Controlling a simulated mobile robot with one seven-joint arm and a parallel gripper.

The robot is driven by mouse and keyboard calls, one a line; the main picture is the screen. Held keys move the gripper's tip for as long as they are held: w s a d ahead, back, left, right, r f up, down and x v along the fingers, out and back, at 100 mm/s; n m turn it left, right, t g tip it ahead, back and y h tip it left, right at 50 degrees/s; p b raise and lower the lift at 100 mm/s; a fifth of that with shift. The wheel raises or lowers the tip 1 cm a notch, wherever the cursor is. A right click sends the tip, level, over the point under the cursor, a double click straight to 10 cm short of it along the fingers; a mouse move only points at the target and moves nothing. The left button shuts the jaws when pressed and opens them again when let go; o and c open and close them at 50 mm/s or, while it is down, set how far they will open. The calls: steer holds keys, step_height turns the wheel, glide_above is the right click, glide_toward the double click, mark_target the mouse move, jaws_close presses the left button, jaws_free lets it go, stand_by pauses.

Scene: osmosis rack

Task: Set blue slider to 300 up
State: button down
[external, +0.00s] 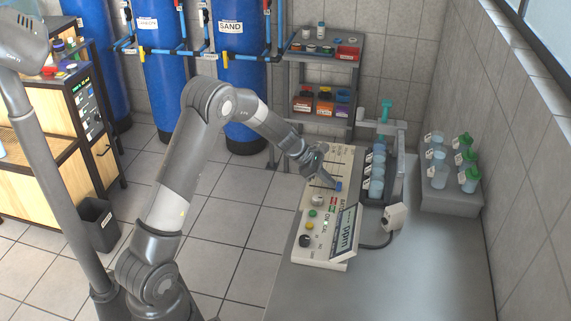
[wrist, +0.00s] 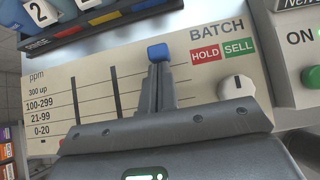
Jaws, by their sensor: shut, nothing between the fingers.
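The cream control panel (external: 313,218) lies on the bench, and its face fills much of the wrist view (wrist: 200,75). A ppm scale (wrist: 40,110) on it reads 300 up, 100-299, 21-99 and 0-20, with lines running right from the labels. The blue slider (wrist: 158,52) shows just beyond my fingertips and in the external view (external: 338,186). My gripper (wrist: 160,68) is shut and empty, its fingertips right at the slider; I cannot tell whether they touch. The fingers hide the slider's slot, so its mark is unclear. My gripper (external: 326,178) is low over the panel.
Two dark slots (wrist: 115,92) lie left of the slider. HOLD and SELL labels (wrist: 222,52) and a white knob (wrist: 237,90) are to its right. Bottles (external: 377,172) stand in a rack behind the panel. The front bench top (external: 390,285) is clear.

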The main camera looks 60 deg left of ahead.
steer(key=s+a, duration=0.2)
steer(key=shift+s+a, duration=0.35)
steer(key=shift+a, duration=0.05)
steer(key=v, duration=1)
steer(key=s+d+r+m+g+y, duration=0.2)
steer(key=s+d+r+m, duration=1)
steer(key=d, duration=0.4)
steer(key=s+d+r+m+y, duration=0.1)
steer(key=s+d+m+y, duration=0.1)
steer(key=s+m, duration=0.5)
steer(key=s+d+r+m+t+y, duration=0.1)
steer(key=s+d+m+y, duration=0.1)
steer(key=s+m, duration=0.6)
steer(key=s+d, duration=0.1)
steer(key=s, duration=0.2)
steer(key=shift+s, duration=0.4)
steer(key=shift+r, duration=0.15)
